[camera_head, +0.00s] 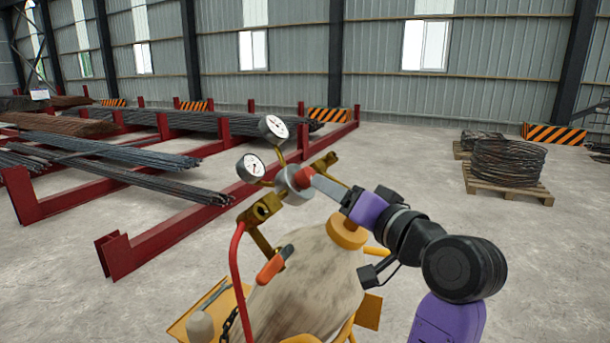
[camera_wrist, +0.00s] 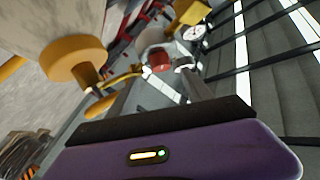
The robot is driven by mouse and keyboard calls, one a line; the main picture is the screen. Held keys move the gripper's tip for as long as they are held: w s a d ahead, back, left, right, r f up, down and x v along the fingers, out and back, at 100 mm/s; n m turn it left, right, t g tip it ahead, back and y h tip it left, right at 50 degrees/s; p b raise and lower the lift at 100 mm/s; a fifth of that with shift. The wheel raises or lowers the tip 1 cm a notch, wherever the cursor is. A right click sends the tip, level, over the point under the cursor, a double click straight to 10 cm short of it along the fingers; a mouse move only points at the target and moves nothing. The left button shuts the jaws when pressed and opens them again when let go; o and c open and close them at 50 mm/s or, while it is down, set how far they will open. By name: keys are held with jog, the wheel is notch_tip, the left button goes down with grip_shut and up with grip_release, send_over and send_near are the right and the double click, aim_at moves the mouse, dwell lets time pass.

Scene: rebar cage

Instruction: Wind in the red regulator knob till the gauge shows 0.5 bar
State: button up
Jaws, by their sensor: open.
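The red regulator knob (camera_head: 304,177) sits on the front of the silver-and-brass regulator (camera_head: 289,190) above a gas cylinder. It also shows in the wrist view (camera_wrist: 158,60), beyond and between my finger ends. My gripper (camera_head: 314,180) is open, its fingertips close to the knob; I cannot tell whether they touch it. Two round white gauges, an upper one (camera_head: 273,128) and a lower one (camera_head: 250,167), stand left of the knob. Their needles and numbers are too small to read. One gauge (camera_wrist: 194,33) shows in the wrist view.
The pale cylinder (camera_head: 310,285) stands below my arm, with a yellow round part (camera_head: 347,232) at its top. A red hose (camera_head: 235,270) and an orange-handled tool (camera_head: 273,266) are at its left. Red racks (camera_head: 165,236) hold bars behind.

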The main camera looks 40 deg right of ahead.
aim_at(306, 177)
jog(key=p+x, duration=0.1)
jog(key=x, duration=0.6)
jog(key=shift+w, duration=0.3)
jog(key=shift+d, duration=0.1)
jog(key=shift+c, duration=0.2)
grip_shut()
jog(key=shift+r+m+p, duration=0.1)
jog(key=shift+m+p, duration=0.2)
jog(key=shift+p, duration=0.15)
